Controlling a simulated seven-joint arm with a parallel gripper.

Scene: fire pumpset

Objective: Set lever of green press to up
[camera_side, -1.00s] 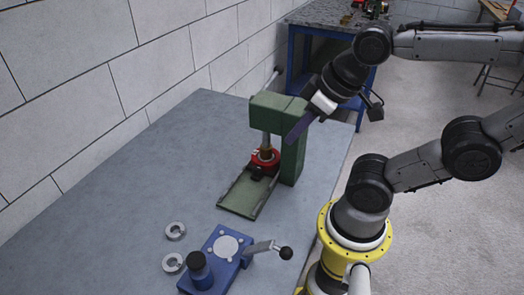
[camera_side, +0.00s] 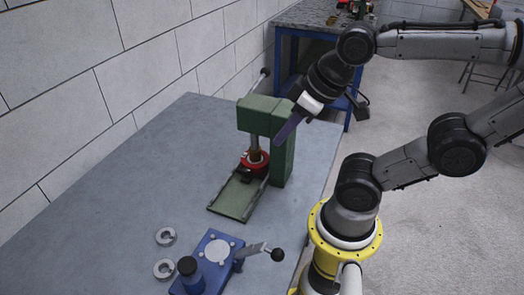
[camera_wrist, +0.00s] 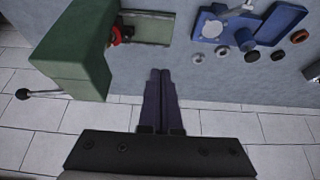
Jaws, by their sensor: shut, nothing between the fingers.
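The green press (camera_side: 281,158) stands on the grey table, with a red part (camera_side: 255,161) under its head.
A blue fixture (camera_side: 217,252) with its own black-ball lever (camera_side: 277,254) stands at the table front. Two metal rings (camera_side: 165,236) lie beside it. A block wall (camera_side: 75,110) runs along the left. A blue-legged bench (camera_side: 283,60) stands behind. The table left of the press is clear.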

